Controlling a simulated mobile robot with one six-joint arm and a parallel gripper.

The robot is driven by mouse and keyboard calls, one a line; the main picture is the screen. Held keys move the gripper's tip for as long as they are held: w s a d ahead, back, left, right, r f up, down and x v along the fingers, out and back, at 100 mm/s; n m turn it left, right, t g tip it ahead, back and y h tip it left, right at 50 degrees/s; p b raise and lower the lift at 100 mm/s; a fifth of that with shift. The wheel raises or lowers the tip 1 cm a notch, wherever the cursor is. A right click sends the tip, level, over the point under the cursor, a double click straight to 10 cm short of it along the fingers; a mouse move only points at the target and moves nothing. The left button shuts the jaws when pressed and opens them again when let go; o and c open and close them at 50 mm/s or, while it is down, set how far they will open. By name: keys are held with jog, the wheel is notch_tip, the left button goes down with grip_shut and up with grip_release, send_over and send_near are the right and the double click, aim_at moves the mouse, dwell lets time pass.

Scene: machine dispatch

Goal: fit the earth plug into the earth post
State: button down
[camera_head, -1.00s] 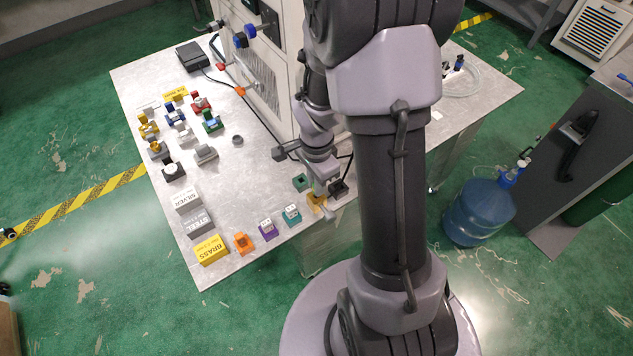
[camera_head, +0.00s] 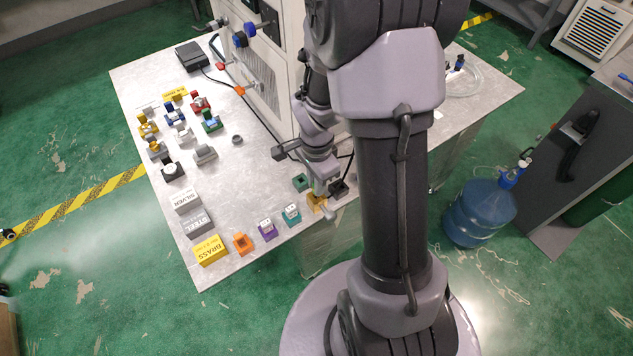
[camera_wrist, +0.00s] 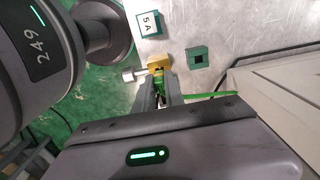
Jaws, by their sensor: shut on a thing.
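My gripper (camera_wrist: 158,86) is shut on the earth plug (camera_wrist: 158,77), a small green and yellow piece partly hidden between the fingers. A green cable (camera_wrist: 212,95) shows to the right of the fingers. A yellow, brass-like block (camera_wrist: 157,62) with a silver knob on its left lies right at the fingertips and appears to be the earth post. The plug's tip is at or against this block; I cannot tell if it is inside. In the head view the yellow block (camera_head: 315,203) is at the table's front edge, partly hidden by my gripper (camera_head: 325,190).
A green block with a dark square hole (camera_wrist: 198,58) stands right of the yellow block. A teal block marked 5 A (camera_wrist: 149,22) stands beyond it. A large cabinet (camera_head: 262,75) stands behind.

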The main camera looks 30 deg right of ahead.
jog(key=shift+f+b, duration=0.9)
jog(key=c, duration=1.3)
grip_release()
jog(key=shift+c, duration=0.2)
jog(key=shift+r+p, duration=1.35)
jog(key=shift+r, duration=0.55)
jog(key=shift+f, duration=0.1)
